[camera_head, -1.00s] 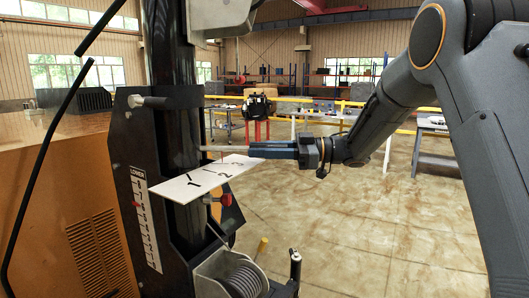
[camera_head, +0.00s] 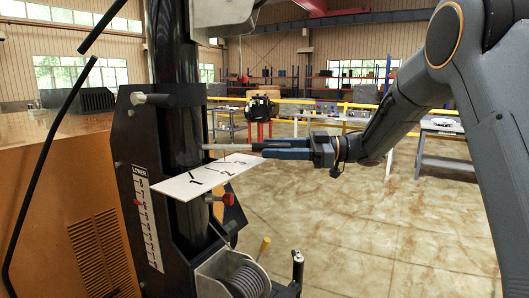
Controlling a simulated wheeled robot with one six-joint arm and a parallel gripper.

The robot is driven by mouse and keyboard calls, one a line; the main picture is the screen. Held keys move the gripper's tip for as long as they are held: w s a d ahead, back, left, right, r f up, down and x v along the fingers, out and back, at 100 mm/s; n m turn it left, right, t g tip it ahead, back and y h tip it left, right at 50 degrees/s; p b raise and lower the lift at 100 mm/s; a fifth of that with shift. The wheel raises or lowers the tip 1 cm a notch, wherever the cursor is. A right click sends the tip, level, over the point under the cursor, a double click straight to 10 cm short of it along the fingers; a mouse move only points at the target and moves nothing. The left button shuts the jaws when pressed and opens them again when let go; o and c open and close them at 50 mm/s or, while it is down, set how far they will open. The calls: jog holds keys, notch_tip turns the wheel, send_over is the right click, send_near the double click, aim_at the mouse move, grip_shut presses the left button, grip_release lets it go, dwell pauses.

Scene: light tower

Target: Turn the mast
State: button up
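The mast (camera_head: 180,125) is a thick black upright column at the left. A thin pale rod (camera_head: 230,147) sticks out from it to the right, roughly level. A white plate (camera_head: 178,193) marked 1, 2 and 3 lies flat just below the rod, in front of the mast. My gripper (camera_head: 266,149) comes in from the right, its blue-grey fingers level and pointing at the mast, in line with the rod's outer end. I cannot tell whether the fingers are around the rod or just beside it, or how far apart they are.
A red knob (camera_head: 228,199) sits under the plate. A black bracket with a LOWER scale (camera_head: 148,218) stands left of the mast, beside an orange cabinet (camera_head: 62,200). A cable winch (camera_head: 238,277) is below.

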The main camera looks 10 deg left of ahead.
jog(key=d, duration=0.2)
jog(key=d+b, duration=0.1)
jog(key=d, duration=0.1)
jog(key=shift+w+f, duration=0.1)
jog(key=shift+w, duration=0.2)
jog(key=shift+d, duration=0.35)
jog(key=shift+r, duration=0.2)
